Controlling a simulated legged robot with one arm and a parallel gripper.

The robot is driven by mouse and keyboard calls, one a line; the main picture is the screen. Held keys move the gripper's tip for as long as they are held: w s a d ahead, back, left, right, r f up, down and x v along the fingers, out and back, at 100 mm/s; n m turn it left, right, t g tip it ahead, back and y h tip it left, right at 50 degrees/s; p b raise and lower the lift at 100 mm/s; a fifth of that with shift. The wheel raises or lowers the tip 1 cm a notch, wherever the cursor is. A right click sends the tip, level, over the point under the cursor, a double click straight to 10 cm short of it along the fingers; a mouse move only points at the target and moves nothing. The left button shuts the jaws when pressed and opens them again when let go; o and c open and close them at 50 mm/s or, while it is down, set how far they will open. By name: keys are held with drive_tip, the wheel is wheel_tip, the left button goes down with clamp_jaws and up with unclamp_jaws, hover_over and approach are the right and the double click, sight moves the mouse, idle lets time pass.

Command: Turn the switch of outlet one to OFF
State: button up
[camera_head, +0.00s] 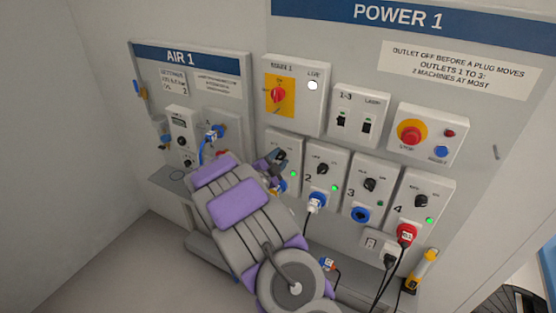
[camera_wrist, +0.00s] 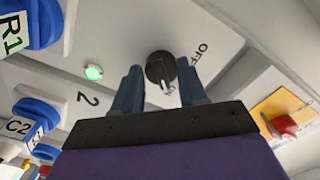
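The outlet one switch is a dark round knob (camera_wrist: 159,66) on a light plate. Its white pointer mark is toward the ON print, and the OFF print (camera_wrist: 203,48) is to its upper right. A green lamp (camera_wrist: 93,72) is lit on the same plate. My gripper (camera_wrist: 160,82) is open, with one blue-grey finger on each side of the knob and a narrow gap at each. Whether the fingers touch the knob cannot be told. In the head view my gripper (camera_head: 277,160) is at the outlet one plate (camera_head: 291,146) and hides its knob.
The outlet two knob (camera_head: 322,169) is close on the right. The red main switch (camera_head: 278,94) is just above. Blue plugs marked R1 (camera_wrist: 28,25) and C2 (camera_wrist: 32,122) show at left in the wrist view. The red stop button (camera_head: 411,134) is farther right.

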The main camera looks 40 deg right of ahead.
drive_tip(key=shift+a, duration=0.15)
drive_tip(key=c, duration=0.6)
